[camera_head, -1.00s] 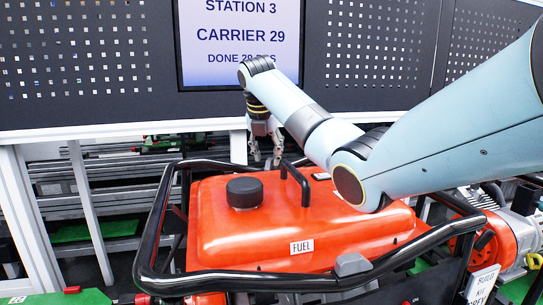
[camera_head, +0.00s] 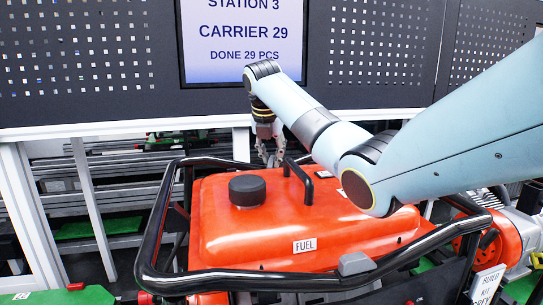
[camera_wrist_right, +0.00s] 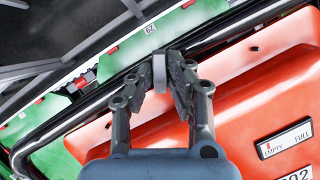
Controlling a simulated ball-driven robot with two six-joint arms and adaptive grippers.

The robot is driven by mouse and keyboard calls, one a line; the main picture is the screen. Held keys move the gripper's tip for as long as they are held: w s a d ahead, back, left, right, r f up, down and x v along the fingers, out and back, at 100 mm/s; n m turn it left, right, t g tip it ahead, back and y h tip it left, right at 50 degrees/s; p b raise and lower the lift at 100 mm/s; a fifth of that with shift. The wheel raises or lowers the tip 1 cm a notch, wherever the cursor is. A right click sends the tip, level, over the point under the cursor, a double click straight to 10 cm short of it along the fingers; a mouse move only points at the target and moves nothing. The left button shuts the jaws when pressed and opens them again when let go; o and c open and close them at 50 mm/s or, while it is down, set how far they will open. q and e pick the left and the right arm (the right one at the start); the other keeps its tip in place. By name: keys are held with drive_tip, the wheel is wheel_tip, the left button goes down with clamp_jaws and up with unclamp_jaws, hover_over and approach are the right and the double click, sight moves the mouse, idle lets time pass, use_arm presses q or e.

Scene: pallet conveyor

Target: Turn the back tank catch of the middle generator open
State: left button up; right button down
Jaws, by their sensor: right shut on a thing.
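The generator's red fuel tank (camera_head: 345,220) sits inside a black tube frame (camera_head: 146,235), with a black cap (camera_head: 246,190) and a black handle (camera_head: 306,185) on top. My right gripper (camera_head: 270,160) reaches over the tank to its back edge. In the right wrist view, my right gripper (camera_wrist_right: 160,78) is shut on the small grey back catch (camera_wrist_right: 159,72), between the red tank and the black frame tube. A grey front catch (camera_head: 355,264) shows at the tank's near edge. My left gripper is out of view.
A dark perforated panel (camera_head: 80,60) with a station screen (camera_head: 243,60) stands behind. Metal rails (camera_head: 110,180) run below it. A green carrier part (camera_wrist_right: 130,55) lies beyond the frame tube. A red engine part (camera_head: 497,240) is at the right.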

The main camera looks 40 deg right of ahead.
drive_tip(key=shift+w+m, duration=0.1)
drive_tip(key=shift+m, duration=0.3)
drive_tip(key=m, duration=0.1)
drive_tip(key=m+g, duration=0.1)
drive_tip(key=m, duration=0.2)
drive_tip(key=shift+w+a+m+g+h, duration=0.15)
drive_tip(key=shift+w+m+g+h, duration=0.15)
drive_tip(key=shift+g+h, duration=0.1)
drive_tip(key=m, duration=0.1)
drive_tip(key=m+g, duration=0.1)
drive_tip(key=m, duration=0.1)
drive_tip(key=m+g, duration=0.1)
drive_tip(key=m, duration=0.1)
drive_tip(key=shift+w+b, duration=0.25)
drive_tip(key=shift+b, duration=0.05)
drive_tip(key=shift+m, duration=0.4)
drive_tip(key=c, duration=1.3)
unclamp_jaws()
drive_tip(key=v, duration=1.2)
drive_tip(key=shift+w, duration=0.15)
